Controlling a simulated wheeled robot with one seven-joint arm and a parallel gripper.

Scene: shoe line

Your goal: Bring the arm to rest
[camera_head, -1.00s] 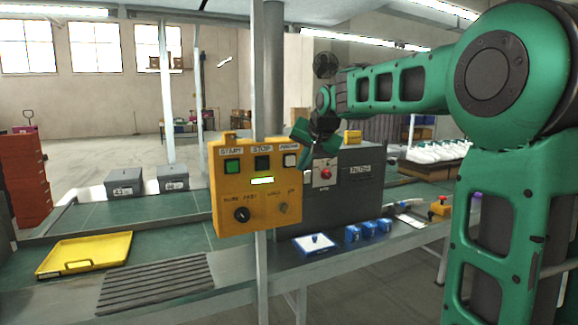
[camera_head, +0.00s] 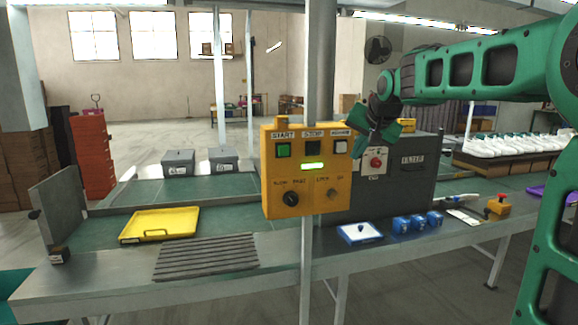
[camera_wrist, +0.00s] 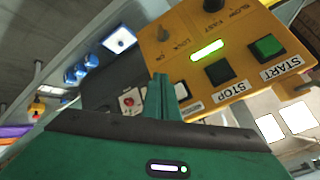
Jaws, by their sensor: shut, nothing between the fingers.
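My green arm reaches in from the right in the head view. My gripper (camera_head: 374,130) is near the right side of the yellow control box (camera_head: 306,170), in front of the dark filter cabinet (camera_head: 405,172). In the wrist view the fingers of my gripper (camera_wrist: 161,82) are together, with nothing between them. They point toward the yellow control box (camera_wrist: 205,50), which shows its START and STOP buttons, knobs and a lit green bar. I cannot tell the exact gap between the fingers and the box.
The box hangs on a grey post (camera_head: 318,60) at the workbench. A yellow tray (camera_head: 160,222), a ribbed dark mat (camera_head: 205,257) and several blue items (camera_head: 415,223) lie on the bench. White shoes (camera_head: 510,144) stand on a rack at the right. Floor lies open behind.

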